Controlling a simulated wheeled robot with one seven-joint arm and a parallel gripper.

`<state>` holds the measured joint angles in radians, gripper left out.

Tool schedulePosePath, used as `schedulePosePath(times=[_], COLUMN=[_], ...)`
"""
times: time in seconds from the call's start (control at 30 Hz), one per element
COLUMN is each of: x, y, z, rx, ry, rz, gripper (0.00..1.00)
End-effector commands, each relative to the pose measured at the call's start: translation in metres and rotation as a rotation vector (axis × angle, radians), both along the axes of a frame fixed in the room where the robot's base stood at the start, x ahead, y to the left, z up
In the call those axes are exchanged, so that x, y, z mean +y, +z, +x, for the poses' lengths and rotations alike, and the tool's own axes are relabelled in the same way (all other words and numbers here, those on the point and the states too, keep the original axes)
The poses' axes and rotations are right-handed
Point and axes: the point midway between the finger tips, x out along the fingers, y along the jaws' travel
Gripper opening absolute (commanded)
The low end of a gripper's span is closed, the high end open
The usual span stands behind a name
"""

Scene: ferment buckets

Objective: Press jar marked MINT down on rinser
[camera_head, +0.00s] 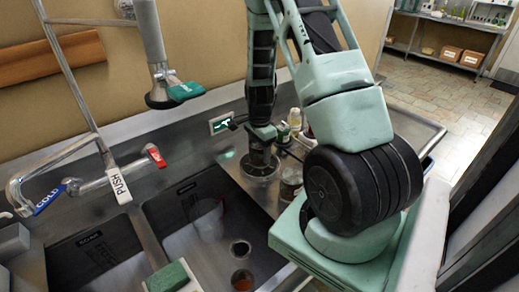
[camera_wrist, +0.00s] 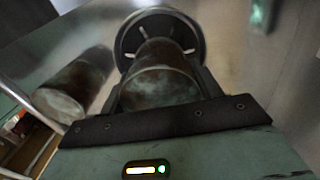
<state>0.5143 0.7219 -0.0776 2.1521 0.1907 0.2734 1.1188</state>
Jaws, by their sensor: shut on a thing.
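My gripper (camera_head: 261,152) points down over the rinser (camera_head: 258,172), a round metal fitting on the counter right of the sinks. In the wrist view my gripper (camera_wrist: 160,78) is shut on a dark, mottled jar (camera_wrist: 158,88), with a finger on each side. The jar's far end lies over the rinser (camera_wrist: 185,28), whose spoked ring shows around it. I cannot tell whether the jar touches the rinser. No MINT label is readable on it. In the head view the held jar is mostly hidden by my gripper.
A second mottled jar (camera_wrist: 76,84) stands close beside the held one; it also shows in the head view (camera_head: 290,184). Small bottles (camera_head: 294,119) stand behind my gripper. Two sink basins (camera_head: 205,215), a tap (camera_head: 120,178) and a hanging sprayer (camera_head: 160,85) are to the left.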

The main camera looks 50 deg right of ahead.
Motion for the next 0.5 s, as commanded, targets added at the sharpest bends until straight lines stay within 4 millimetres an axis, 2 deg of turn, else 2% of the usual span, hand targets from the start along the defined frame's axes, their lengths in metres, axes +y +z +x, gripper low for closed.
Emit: schedulePosePath(times=[0.5], x=[0.0000], y=[-0.0073], z=[0.0002], rx=[0.000], ry=[-0.001], rz=[0.000], gripper=[0.36])
